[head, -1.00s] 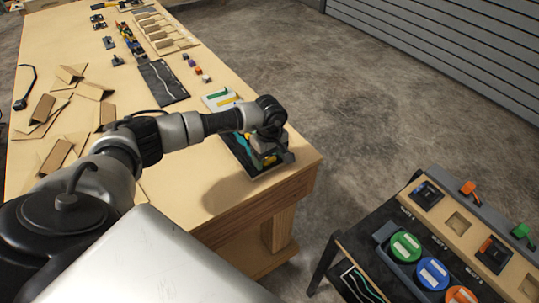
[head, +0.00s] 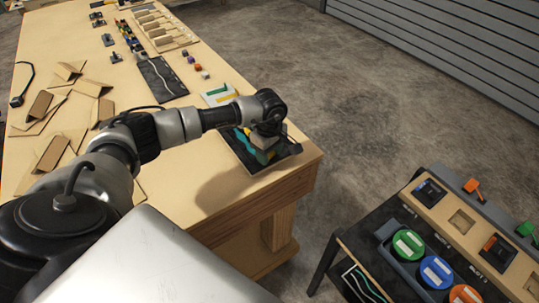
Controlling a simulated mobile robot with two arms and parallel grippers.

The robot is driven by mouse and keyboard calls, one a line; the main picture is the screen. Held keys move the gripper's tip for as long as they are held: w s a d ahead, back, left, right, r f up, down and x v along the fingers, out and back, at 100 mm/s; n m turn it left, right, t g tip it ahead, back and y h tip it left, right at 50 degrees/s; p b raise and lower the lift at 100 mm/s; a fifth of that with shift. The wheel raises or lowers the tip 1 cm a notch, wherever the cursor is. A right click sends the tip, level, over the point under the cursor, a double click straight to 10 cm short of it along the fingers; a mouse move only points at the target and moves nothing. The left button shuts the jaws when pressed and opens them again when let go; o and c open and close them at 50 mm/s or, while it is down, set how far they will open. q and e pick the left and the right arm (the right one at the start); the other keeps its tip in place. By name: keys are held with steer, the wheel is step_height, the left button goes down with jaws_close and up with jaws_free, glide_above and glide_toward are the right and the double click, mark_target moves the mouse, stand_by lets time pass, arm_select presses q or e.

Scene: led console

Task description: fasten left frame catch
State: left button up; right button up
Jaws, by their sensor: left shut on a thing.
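My left gripper (head: 263,156) is low over a dark board (head: 286,154) with a wavy teal strip at the table's near right corner. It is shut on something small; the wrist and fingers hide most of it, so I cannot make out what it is. A grey and yellowish shape shows at the fingers. I cannot pick out a left frame catch with certainty. A tilted orange lever (head: 471,187) and a green lever (head: 524,230) stand on the grey rail of the console at the right, apart from the gripper. My right gripper is not in view.
The wooden table (head: 215,190) holds folded cardboard pieces (head: 50,154), a black board with a wavy line (head: 163,78) and small coloured blocks. The console (head: 450,215) holds a tray with green (head: 408,244), blue and orange round pieces. Open floor lies between.

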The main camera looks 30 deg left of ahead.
arm_select(q)
steer(key=n+b, duration=0.2)
steer(key=n, duration=0.1)
steer(key=shift+a+f+n, duration=0.15)
steer(key=shift+a+n, duration=0.05)
steer(key=shift+n, duration=0.1)
steer(key=n+b, duration=0.1)
steer(key=n, duration=0.1)
steer(key=n+b, duration=0.1)
steer(key=n, duration=0.1)
steer(key=shift+a+n+b, duration=0.2)
steer(key=shift+n+b, duration=0.1)
steer(key=shift+b, duration=0.05)
steer(key=n, duration=0.2)
steer(key=n+b, duration=0.1)
steer(key=n, duration=0.1)
steer(key=shift+s+a+b, duration=0.15)
steer(key=shift+s+b, duration=0.05)
steer(key=shift+b, duration=0.1)
steer(key=shift+r+n+b, duration=0.2)
steer(key=shift+n+b, duration=0.2)
steer(key=shift+n, duration=1.1)
steer(key=shift+s, duration=0.1)
steer(key=o, duration=0.9)
